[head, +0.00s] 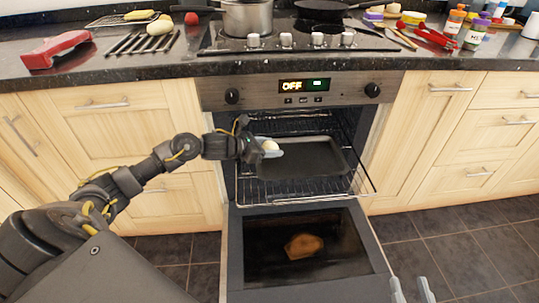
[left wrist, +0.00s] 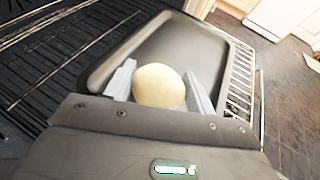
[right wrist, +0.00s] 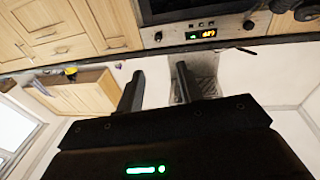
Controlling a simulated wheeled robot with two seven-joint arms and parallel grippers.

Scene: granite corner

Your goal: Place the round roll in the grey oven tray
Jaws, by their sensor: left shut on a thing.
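The pale round roll (head: 270,146) is between the fingers of my left gripper (head: 266,150), at the left edge of the grey oven tray (head: 315,157) in the head view. The left wrist view shows the roll (left wrist: 159,87) held between both fingers, with the tray (left wrist: 190,50) behind it. I cannot tell whether the roll touches the tray. The visible part of the tray is empty. My right gripper (head: 412,291) is at the bottom right of the head view. In the right wrist view its fingers (right wrist: 160,90) are apart with nothing between them.
The tray rests on a wire rack (head: 345,188) pulled partly out of the oven. The oven door (head: 375,270) hangs open below, with a brown bread-like piece (head: 304,245) on its glass. Above are the counter edge, a pot (head: 247,18) and a red object (head: 58,49).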

